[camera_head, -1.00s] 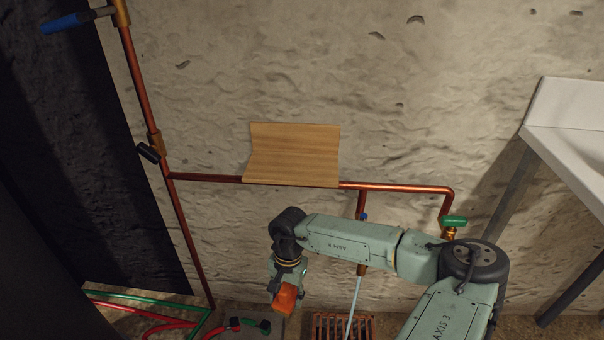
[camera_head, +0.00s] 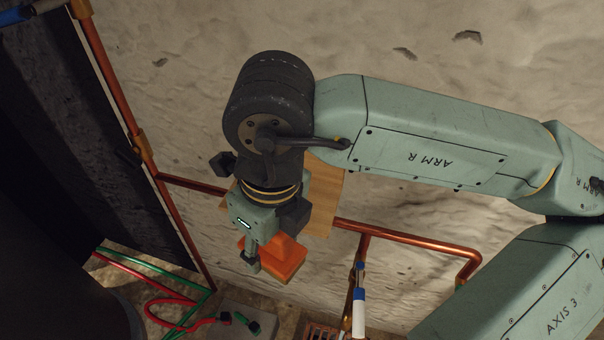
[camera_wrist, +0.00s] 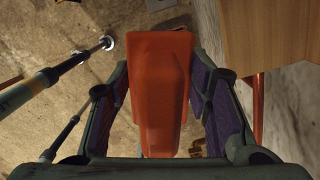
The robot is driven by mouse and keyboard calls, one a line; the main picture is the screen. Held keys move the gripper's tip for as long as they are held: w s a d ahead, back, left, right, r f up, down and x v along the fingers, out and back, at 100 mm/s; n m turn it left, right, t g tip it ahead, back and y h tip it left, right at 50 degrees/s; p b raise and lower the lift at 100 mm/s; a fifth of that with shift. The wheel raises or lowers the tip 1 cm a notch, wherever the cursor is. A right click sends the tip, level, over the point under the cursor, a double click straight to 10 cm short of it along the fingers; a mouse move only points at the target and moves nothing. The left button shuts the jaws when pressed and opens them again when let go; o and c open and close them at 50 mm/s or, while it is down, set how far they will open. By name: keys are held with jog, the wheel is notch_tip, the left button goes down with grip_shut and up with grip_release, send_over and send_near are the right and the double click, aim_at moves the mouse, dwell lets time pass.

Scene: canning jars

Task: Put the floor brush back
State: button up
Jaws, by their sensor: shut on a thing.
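The floor brush, an orange block with a raised grip (camera_head: 285,259), hangs at my gripper (camera_head: 264,258). In the wrist view the brush (camera_wrist: 160,95) lies between the two fingers of my gripper (camera_wrist: 162,72), which are shut on it. Its underside is hidden. A wooden board or shelf (camera_head: 323,208) is on the wall behind my wrist, partly covered by my arm. Its wood also shows at the upper right of the wrist view (camera_wrist: 268,32). The brush is apart from the board in the wrist view.
Copper pipes (camera_head: 410,240) run along the wall below the board and up its left side (camera_head: 108,75). A blue and white pole-like thing (camera_head: 359,312) stands before the wall. Red and green hoses (camera_head: 175,300) and a floor grate (camera_head: 320,331) lie below.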

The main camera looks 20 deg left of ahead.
jog(key=shift+d+r+m, duration=0.25)
jog(key=shift+d+m, duration=0.05)
jog(key=shift+d, duration=0.05)
jog(key=shift+w+r+p, duration=0.2)
jog(key=shift+p, duration=0.25)
jog(key=w+a+p, duration=0.1)
jog(key=w, duration=0.3)
jog(key=w+a+f+p, duration=0.1)
jog(key=w+a+p, duration=0.1)
jog(key=w, duration=0.3)
jog(key=w+a+p, duration=0.1)
jog(key=w+p, duration=0.1)
jog(key=w, duration=0.3)
jog(key=shift+a+f, duration=0.3)
jog(key=shift+a, duration=0.05)
jog(key=shift+w+f, duration=0.1)
jog(key=shift+w, duration=0.1)
notch_tip(320, 180, down, 3)
jog(key=shift+r+p, duration=0.1)
jog(key=shift+p, duration=0.55)
jog(key=shift+f, duration=0.4)
jog(key=shift+f+b, duration=0.25)
jog(key=shift+b, duration=0.15)
jog(key=o, duration=1)
jog(key=shift+r, duration=0.1)
jog(key=shift+r, duration=0.1)
